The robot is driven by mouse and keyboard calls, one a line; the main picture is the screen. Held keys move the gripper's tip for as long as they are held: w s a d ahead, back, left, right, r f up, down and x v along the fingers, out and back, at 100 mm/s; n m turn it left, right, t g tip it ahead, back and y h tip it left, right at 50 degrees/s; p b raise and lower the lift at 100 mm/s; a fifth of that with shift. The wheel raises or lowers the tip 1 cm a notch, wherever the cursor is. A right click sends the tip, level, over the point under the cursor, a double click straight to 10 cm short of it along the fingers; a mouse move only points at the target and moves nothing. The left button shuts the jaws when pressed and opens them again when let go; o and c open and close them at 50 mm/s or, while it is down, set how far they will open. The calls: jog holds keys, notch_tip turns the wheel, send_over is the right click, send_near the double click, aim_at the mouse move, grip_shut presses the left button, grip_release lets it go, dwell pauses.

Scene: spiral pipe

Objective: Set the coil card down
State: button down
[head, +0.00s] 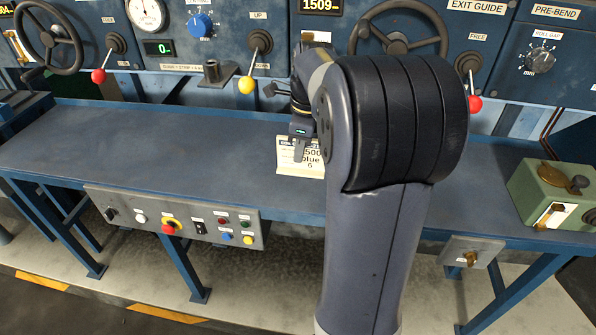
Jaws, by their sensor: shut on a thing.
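The coil card (287,169) is a cream card with dark print; "500", "blue" and "6" can be read on it. It is at the middle of the blue bench top (150,150), and my arm hides its right side. Only part of the gripper shows beside my arm. I cannot tell whether the card's lower edge touches the bench.
Behind the bench stands a machine panel with handwheels (48,38), a yellow-knobbed lever (247,84) and a red-knobbed lever (99,75). A green box (550,195) sits at the right end. A button panel (178,218) hangs at the front. The bench's left half is clear.

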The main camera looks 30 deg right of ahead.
aim_at(301, 167)
jog(key=shift+f, duration=3.45)
jog(key=shift+f, duration=0.15)
jog(key=c, duration=1.5)
grip_release()
jog(key=r, duration=0.8)
jog(key=s+d+r, duration=0.1)
jog(key=r, duration=0.3)
jog(key=shift+r, duration=0.15)
